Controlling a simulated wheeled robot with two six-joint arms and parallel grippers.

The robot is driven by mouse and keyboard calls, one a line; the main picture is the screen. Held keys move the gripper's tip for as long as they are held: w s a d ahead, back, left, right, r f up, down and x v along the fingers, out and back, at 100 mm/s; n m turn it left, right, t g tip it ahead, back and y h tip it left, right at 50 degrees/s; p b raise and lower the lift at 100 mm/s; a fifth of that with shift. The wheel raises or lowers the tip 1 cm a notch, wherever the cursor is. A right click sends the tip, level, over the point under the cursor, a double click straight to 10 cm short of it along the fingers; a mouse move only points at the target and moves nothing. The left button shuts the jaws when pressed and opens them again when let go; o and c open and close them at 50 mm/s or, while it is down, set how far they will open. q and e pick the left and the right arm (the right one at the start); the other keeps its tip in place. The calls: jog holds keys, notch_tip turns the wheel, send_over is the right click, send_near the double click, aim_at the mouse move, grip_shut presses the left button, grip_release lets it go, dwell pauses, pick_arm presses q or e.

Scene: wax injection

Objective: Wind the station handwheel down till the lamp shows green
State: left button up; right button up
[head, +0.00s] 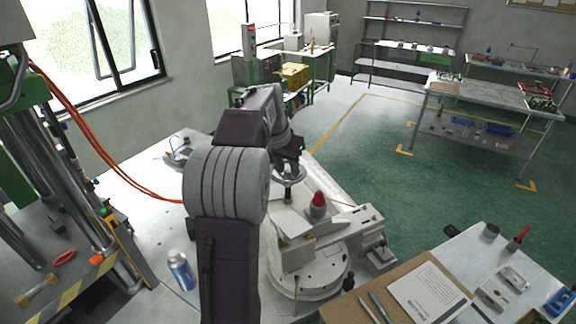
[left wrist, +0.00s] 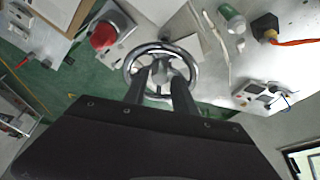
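The chrome handwheel (head: 290,177) sits on the machine at the middle of the head view, partly hidden by my left gripper. In the left wrist view the handwheel (left wrist: 127,70) shows as a spoked ring. My left gripper (head: 289,163) is right above it, pointing down. In the left wrist view its two fingers (left wrist: 163,74) stand apart over the wheel's hub and near rim; whether they touch the wheel is unclear. A red domed piece (head: 318,200), seemingly the lamp, stands right of the wheel; it also shows red in the left wrist view (left wrist: 104,36). My right gripper is out of view.
The machine has a round base (head: 310,283). A spray can (head: 181,270) stands on the bench at left. A brown board with a paper (head: 428,290) and tools lie at front right. Orange hoses (head: 100,142) hang at left. Green floor is open behind right.

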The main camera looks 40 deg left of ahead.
pick_arm(q)
jog(key=shift+w+d+f, duration=0.1)
jog(key=shift+w+f, duration=0.05)
jog(key=shift+s+d+r, duration=0.2)
jog(key=shift+s+r, duration=0.05)
jog(key=shift+s, duration=0.35)
jog(key=shift+s+r, duration=0.1)
jog(key=shift+s, duration=0.2)
jog(key=c, duration=0.3)
jog(key=shift+a, duration=0.1)
grip_shut()
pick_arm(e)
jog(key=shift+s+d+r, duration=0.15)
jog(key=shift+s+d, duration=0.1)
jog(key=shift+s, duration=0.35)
pick_arm(q)
jog(key=shift+m, duration=0.3)
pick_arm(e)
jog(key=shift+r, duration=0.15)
